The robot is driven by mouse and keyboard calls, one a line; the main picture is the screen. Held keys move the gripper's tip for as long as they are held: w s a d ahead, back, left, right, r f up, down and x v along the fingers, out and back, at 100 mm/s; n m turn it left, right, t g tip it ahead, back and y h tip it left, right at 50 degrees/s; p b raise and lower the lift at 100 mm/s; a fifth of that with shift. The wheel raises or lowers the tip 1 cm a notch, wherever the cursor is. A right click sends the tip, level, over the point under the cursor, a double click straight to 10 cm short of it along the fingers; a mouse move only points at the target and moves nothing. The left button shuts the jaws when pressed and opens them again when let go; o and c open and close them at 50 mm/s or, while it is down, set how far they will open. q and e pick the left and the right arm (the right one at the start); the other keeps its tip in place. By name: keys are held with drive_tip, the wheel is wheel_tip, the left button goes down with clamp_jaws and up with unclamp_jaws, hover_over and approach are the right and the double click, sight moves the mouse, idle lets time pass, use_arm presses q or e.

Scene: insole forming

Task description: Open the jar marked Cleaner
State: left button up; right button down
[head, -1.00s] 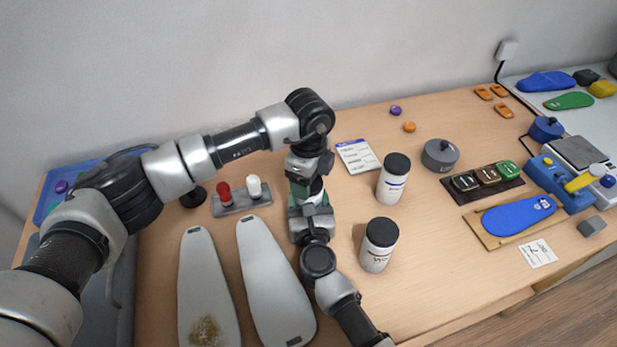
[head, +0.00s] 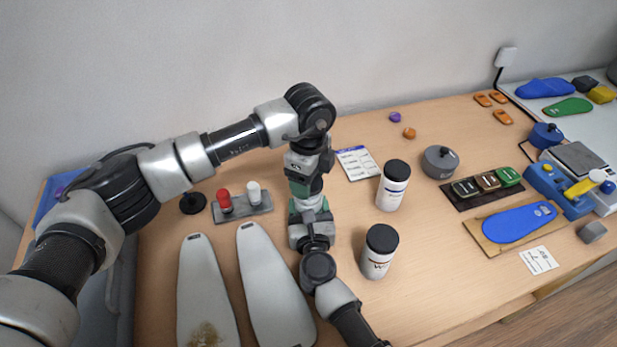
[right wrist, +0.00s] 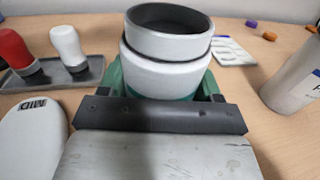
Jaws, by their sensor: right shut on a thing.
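A white jar (right wrist: 165,80) with a greenish band is held by my right gripper (right wrist: 168,92), shut around its body. In the right wrist view its top shows as an open rim with a dark hollow inside. In the head view my right gripper (head: 310,218) comes from below. My left gripper (head: 303,188) points down just above the jar; whether it holds a lid is hidden. Two black-lidded white jars stand to the right, one with a blue stripe (head: 390,195) and one with a red stripe (head: 377,262). I cannot read the word Cleaner on any jar.
Two pale insole shapes (head: 207,285) (head: 270,280) lie front left. A grey holder (head: 243,210) with red and white knobs stands behind them. A white card (head: 357,163), a grey pot (head: 440,162) and a blue insole (head: 518,222) lie right.

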use_arm(q)
drive_tip(key=shift+r, duration=1.85)
use_arm(e)
drive_tip(key=shift+c, duration=0.6)
unclamp_jaws()
